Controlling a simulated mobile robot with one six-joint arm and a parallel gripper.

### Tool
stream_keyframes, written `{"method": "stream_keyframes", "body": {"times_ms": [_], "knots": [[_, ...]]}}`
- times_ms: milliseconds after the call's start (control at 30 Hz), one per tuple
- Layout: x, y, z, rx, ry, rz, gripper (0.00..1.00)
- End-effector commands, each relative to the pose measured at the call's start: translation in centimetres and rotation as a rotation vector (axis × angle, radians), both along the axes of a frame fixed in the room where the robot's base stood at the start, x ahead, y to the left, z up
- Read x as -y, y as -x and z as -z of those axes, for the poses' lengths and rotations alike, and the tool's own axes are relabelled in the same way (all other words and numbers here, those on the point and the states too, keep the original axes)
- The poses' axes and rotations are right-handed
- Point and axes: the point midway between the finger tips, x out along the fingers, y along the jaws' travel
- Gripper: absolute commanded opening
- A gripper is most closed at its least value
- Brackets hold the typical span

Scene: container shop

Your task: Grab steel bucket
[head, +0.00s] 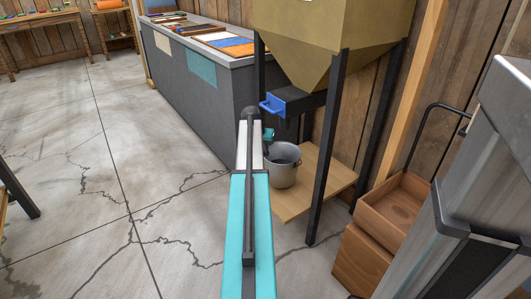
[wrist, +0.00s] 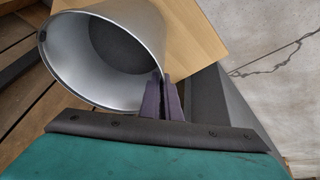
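The steel bucket (head: 284,168) is a grey, open-topped pail. It stands upright on a wooden board under the hopper in the head view. In the wrist view the bucket (wrist: 112,45) fills the top left, its open mouth facing the camera and looking empty. My gripper (wrist: 163,82) has its two dark fingers close together, one on each side of the bucket's rim, with the wall pinched between them. In the head view my arm hides most of the gripper, at the bucket's left side. I see no clear gap between bucket and board.
The tan hopper (head: 335,30) stands on dark legs around the bucket, with a blue handle (head: 272,104) above it. A wooden board (head: 318,180) lies beneath. A grey counter (head: 190,85) is to the left, wooden crates (head: 395,207) to the right. The concrete floor at left is open.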

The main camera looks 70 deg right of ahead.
Motion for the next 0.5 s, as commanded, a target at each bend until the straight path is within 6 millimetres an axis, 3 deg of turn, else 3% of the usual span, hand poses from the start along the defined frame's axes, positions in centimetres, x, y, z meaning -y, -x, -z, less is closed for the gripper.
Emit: {"method": "stream_keyframes", "body": {"times_ms": [500], "knots": [[-5.5, 2.1, -0.6, -0.002, 0.002, 0.0, 0.0]]}}
